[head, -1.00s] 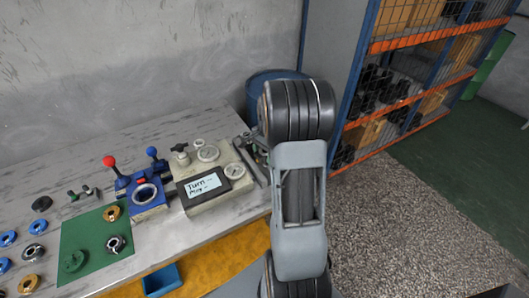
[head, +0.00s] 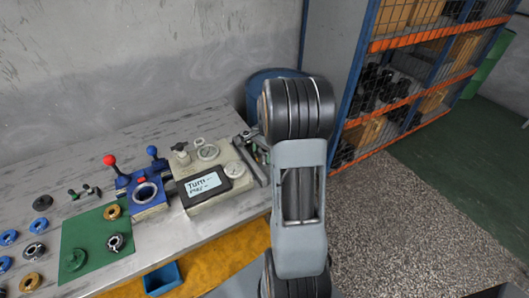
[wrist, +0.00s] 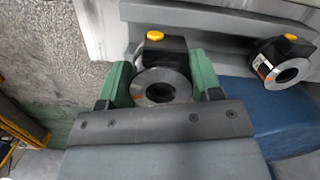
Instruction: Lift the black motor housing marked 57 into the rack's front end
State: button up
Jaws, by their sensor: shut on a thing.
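My gripper (wrist: 161,82) shows in the wrist view with its two green fingers shut on a black motor housing (wrist: 161,53). One finger is on each side of it. The housing has a yellow cap on top and a silver ring with a round bore facing the camera. No number can be read on it. A second, similar black housing (wrist: 283,57) with a yellow cap sits to the right, apart from my gripper, beside a blue surface. In the head view my gripper and both housings are hidden. I cannot make out the rack's front end.
A bench (head: 110,150) holds a gauge panel (head: 207,170) with a small screen, a blue fixture (head: 148,194), a green mat (head: 92,262) and several rings. A blue barrel (head: 258,88) and orange-and-blue shelving (head: 408,48) stand behind. Speckled floor (head: 420,225) is clear at right.

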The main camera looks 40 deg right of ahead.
jog(key=shift+f+b, duration=0.5)
jog(key=shift+f, duration=0.3)
dwell(0.9)
jog(key=shift+f+b, duration=0.55)
jog(key=shift+f, duration=0.35)
jog(key=shift+f, duration=0.45)
dwell(0.3)
jog(key=o, duration=1.6)
jog(key=shift+r+p, duration=2.6)
jog(key=shift+r, duration=0.95)
